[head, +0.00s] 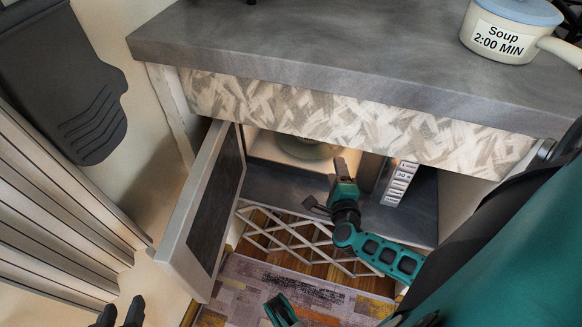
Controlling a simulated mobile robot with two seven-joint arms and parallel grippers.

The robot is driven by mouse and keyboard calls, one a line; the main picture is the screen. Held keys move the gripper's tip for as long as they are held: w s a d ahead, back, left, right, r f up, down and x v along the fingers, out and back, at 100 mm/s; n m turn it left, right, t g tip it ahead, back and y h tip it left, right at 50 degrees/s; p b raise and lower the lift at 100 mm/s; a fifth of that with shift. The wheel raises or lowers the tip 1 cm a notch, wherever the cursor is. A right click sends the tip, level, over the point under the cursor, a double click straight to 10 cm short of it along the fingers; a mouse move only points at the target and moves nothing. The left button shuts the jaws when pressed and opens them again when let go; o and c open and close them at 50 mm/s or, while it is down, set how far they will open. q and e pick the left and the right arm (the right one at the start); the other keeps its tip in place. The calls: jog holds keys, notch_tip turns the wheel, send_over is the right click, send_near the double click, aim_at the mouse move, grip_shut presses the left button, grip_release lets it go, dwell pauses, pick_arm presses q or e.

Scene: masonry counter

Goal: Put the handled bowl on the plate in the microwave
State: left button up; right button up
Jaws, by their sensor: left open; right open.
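The handled bowl (501,33) is cream with a blue lid and a "Soup 2:00 MIN" label. It stands upright on the grey counter at the top right, its handle pointing right. The microwave (389,183) is under the counter with its door (207,215) swung open to the left. The plate (306,148) lies inside, its far part hidden by the counter front. My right gripper (328,187) is open and empty, at the microwave opening in front of the plate. My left gripper (121,312) is open and empty at the bottom left; only its fingertips show.
The stone counter top (330,42) is mostly clear left of the bowl. A dark oven mitt (75,85) hangs on the left wall above a ribbed radiator-like panel (55,215). A patterned rug (250,275) lies on the floor below. My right arm covers the lower right.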

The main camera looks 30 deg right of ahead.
jog(key=a+r+n+t+y, duration=0.2)
jog(key=a+r+n+y, duration=0.2)
jog(key=a+n+y, duration=0.75)
jog(key=s+a+r+n+g, duration=0.3)
jog(key=s+a+n+g, duration=0.2)
jog(key=a+n, duration=0.8)
jog(key=s+n, duration=0.2)
jog(key=n, duration=0.2)
jog(key=shift+r, duration=0.15)
jog(key=shift+n+y, duration=0.25)
